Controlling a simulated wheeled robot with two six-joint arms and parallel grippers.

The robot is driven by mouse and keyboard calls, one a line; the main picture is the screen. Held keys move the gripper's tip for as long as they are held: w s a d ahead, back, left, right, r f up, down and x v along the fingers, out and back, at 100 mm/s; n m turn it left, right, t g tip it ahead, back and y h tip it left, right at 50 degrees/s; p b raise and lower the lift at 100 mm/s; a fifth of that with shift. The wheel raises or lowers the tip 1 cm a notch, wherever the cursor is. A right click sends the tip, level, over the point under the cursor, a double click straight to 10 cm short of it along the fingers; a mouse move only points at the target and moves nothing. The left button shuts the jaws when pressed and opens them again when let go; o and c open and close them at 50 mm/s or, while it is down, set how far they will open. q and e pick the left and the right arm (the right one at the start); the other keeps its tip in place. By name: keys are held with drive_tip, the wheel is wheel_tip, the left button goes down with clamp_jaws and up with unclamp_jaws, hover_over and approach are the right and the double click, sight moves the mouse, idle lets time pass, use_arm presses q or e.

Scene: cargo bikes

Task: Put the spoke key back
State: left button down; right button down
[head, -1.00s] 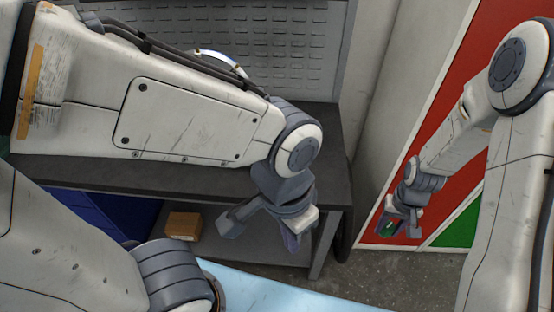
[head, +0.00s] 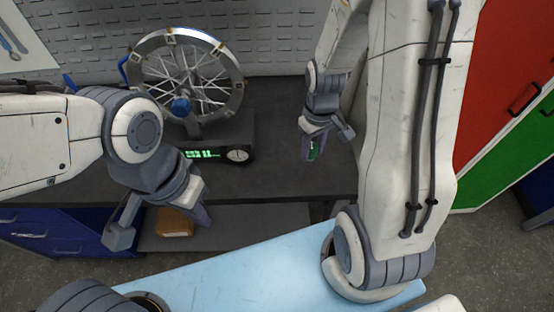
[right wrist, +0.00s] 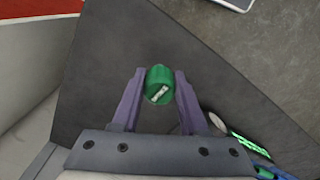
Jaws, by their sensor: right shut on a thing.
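The spoke key is a small green round piece (right wrist: 159,85) with a pale slotted metal face, seen between the fingertips in the right wrist view.
A spoked wheel (head: 143,72) stands on a truing stand with a green-lit display (head: 202,155) and dial (head: 238,155). The dark bench (head: 285,180) is clear right of it. A cardboard box (head: 172,222) sits below, beside blue drawers (head: 38,232). Red cabinet panels (head: 490,95) stand at right.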

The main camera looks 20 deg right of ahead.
drive_tip(key=shift+n, duration=0.5)
drive_tip(key=w+a+f, duration=0.1)
drive_tip(key=w, duration=0.1)
drive_tip(key=w+a+f+p, duration=0.1)
drive_tip(key=w+a+f, duration=0.1)
drive_tip(key=w, duration=0.1)
drive_tip(key=w+a+f+p, duration=0.1)
drive_tip(key=w+f, duration=0.1)
drive_tip(key=shift+w+a, duration=0.25)
drive_tip(key=shift+w, duration=0.15)
wheel_tip(320, 180, down, 4)
drive_tip(key=shift+r+p, duration=0.15)
drive_tip(key=shift+p, duration=0.55)
drive_tip(key=shift+f, duration=0.25)
drive_tip(key=shift+f, duration=0.2)
drive_tip(key=shift+c, duration=2.2)
unclamp_jaws()
